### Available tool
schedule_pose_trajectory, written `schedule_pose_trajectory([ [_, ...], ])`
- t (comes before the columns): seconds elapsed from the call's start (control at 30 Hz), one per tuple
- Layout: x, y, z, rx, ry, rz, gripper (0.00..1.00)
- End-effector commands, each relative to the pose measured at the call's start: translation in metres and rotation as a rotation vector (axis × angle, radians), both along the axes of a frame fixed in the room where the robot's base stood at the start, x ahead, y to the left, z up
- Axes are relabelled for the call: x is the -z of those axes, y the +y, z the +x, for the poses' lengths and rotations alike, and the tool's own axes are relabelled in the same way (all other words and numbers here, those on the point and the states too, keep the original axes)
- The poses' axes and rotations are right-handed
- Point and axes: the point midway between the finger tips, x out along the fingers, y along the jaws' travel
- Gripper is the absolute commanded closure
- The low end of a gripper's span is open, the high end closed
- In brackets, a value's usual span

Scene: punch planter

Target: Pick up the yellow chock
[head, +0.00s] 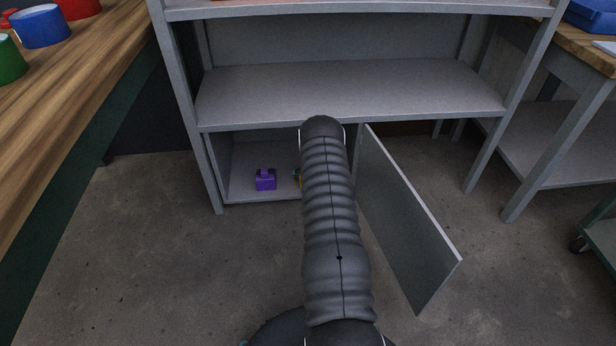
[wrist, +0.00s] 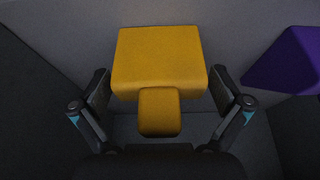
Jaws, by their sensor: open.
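The yellow chock (wrist: 160,62) fills the middle of the wrist view, a block with a smaller knob (wrist: 160,112) on the side toward me. My gripper (wrist: 168,90) is open, with one finger to the left and one to the right of the knob. I cannot tell whether either finger touches the chock. In the head view only a sliver of yellow (head: 298,181) shows beside my arm, inside the lower compartment of the grey shelf.
A purple block (head: 265,179) stands left of the chock in the head view; it shows at right in the wrist view (wrist: 290,62). The grey shelf (head: 350,90) has a board above the compartment. An open door panel (head: 405,220) stands right of my arm.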

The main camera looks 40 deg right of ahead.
Motion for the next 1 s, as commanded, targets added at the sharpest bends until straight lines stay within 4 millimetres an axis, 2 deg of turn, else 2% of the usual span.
schedule_pose_trajectory([
  [0.1, 0.0094, -0.0017, 0.0032, 0.000, 0.000, 0.000, 0.00],
  [0.4, 0.0112, -0.0024, 0.0041, 0.000, 0.000, 0.000, 0.00],
  [0.67, 0.0113, -0.0021, 0.0042, 0.000, 0.000, 0.000, 0.65],
  [1.0, 0.0048, -0.0016, 0.0057, -0.002, -0.003, -0.001, 0.66],
])
